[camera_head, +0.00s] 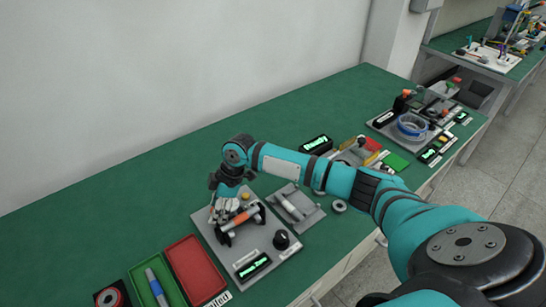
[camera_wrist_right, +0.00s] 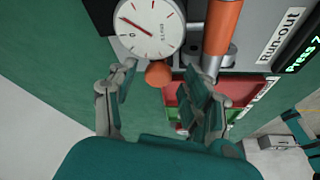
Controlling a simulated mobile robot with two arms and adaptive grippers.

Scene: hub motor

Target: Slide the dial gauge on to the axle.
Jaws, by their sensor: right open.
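The dial gauge (camera_wrist_right: 148,27) has a white round face, a red needle and a brown-orange ball knob at its near end. It shows at the top of the right wrist view. My right gripper (camera_wrist_right: 158,75) is open, with one finger on each side of the knob; I cannot tell whether they touch it. An orange and grey cylinder (camera_wrist_right: 222,28), apparently the axle, lies beside the gauge to its right. In the head view my right gripper (camera_head: 226,203) is low over the test plate, next to the orange axle (camera_head: 240,217). It largely hides the gauge there. My left gripper is out of view.
The grey test plate (camera_head: 212,240) carries a black knob (camera_head: 281,240) and a green display (camera_head: 253,266). A red tray (camera_head: 195,271) and a green tray (camera_head: 143,290) lie to its left. A grey fixture (camera_head: 300,212) stands to its right. The green table behind is clear.

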